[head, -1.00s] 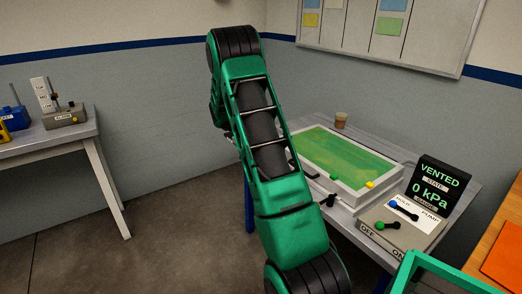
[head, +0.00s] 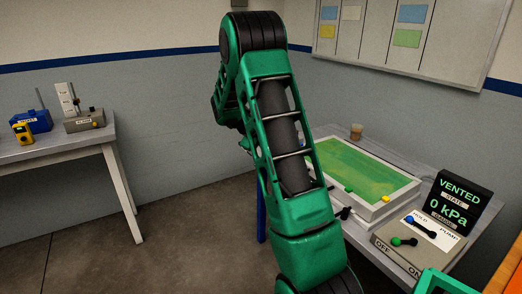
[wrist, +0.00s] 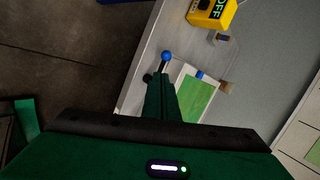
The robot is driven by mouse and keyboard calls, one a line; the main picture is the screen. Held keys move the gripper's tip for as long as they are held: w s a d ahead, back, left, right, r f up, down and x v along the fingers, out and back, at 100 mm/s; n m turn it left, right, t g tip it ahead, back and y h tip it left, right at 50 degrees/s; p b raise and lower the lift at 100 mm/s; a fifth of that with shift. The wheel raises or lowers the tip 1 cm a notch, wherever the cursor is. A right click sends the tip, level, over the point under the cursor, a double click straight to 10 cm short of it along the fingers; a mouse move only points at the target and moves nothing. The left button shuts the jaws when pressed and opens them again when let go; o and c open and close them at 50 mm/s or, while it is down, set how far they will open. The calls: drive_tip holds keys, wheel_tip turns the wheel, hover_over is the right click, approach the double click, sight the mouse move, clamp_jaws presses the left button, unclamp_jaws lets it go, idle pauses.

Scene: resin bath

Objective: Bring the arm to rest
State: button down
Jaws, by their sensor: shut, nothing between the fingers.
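My green and black arm (head: 283,150) is raised and bent in the head view, its upper joint high against the wall. My gripper is hidden behind the arm there. In the wrist view my gripper (wrist: 162,97) shows as dark green fingers closed together, with nothing between them. Beyond the fingers are a blue ball knob (wrist: 166,57), a pale-framed green panel (wrist: 196,103) and a yellow device (wrist: 210,12) marked OFF. I cannot tell how far they are from the fingertips.
A green-topped tray (head: 365,168), a cup (head: 356,131), a lever box (head: 415,243) and a display (head: 456,200) reading VENTED, 0 kPa stand at right. A bench (head: 50,147) with instruments stands at left. Open floor (head: 185,232) lies between.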

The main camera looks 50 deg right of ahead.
drive_tip(key=shift+x, duration=3)
drive_tip(key=shift+w, duration=0.1)
